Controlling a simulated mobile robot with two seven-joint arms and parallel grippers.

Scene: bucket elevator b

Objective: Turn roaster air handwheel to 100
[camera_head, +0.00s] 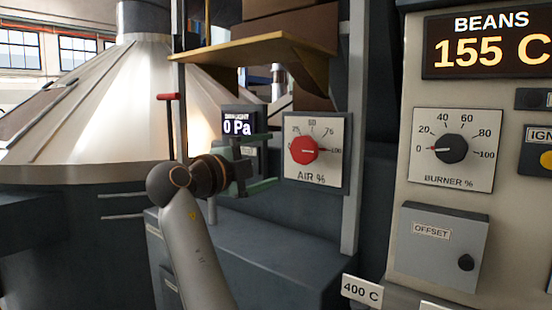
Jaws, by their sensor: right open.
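The roaster air control is a round red knob (303,150) on a white square plate marked AIR % (312,177), with a scale running up to 100 at its right side. A thin red pointer extends from the knob to the right, at or very near the 100 mark. My right gripper (268,163) is open and empty, just left of the plate, with its greenish fingers one above the other. It appears apart from the knob, though the depth gap is hard to judge. My left gripper is not in view.
A display reading 0 Pa (237,127) sits behind my gripper. A yellowish shelf (255,47) juts out above the air plate. To the right, a panel holds a black burner knob (450,149) pointing near 0 and a display reading 155 C (490,51). A metal cone (95,100) stands at left.

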